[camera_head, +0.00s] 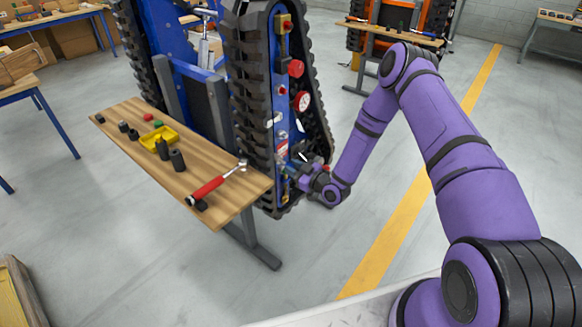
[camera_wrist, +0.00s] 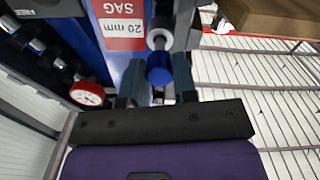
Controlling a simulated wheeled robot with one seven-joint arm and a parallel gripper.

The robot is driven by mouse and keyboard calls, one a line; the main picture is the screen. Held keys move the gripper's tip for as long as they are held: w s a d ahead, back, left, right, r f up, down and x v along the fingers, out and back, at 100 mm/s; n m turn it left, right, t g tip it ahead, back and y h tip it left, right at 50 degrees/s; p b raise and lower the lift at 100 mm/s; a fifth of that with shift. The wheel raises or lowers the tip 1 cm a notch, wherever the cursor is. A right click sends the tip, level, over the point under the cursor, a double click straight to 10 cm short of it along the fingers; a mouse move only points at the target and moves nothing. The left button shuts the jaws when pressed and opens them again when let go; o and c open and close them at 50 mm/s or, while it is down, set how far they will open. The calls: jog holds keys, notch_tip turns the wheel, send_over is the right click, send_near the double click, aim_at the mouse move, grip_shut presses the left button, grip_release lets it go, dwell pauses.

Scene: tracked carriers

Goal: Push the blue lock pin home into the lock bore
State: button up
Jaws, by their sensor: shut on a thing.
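The blue lock pin (camera_wrist: 160,70) shows in the wrist view as a round blue end between my fingers. My gripper (camera_wrist: 157,82) is shut on it, with one finger on each side. A pale ring with a dark cylinder (camera_wrist: 158,38) lies just beyond the blue end; I cannot tell whether this is the lock bore or how deep the pin sits. In the head view my gripper (camera_head: 292,170) is at the lower part of the blue side panel (camera_head: 281,90) of the tracked carrier, and hides the pin there.
Black rubber tracks (camera_head: 250,110) flank the panel. Floor is clear at right.

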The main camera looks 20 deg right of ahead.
aim_at(287, 164)
jog(key=shift+v, duration=2.25)
jog(key=shift+x, duration=3.85)
dwell(0.3)
jog(key=o, duration=1)
jog(key=v, duration=1)
jog(key=shift+s+d, duration=0.2)
jog(key=shift+s, duration=0.15)
jog(key=shift+c, duration=0.3)
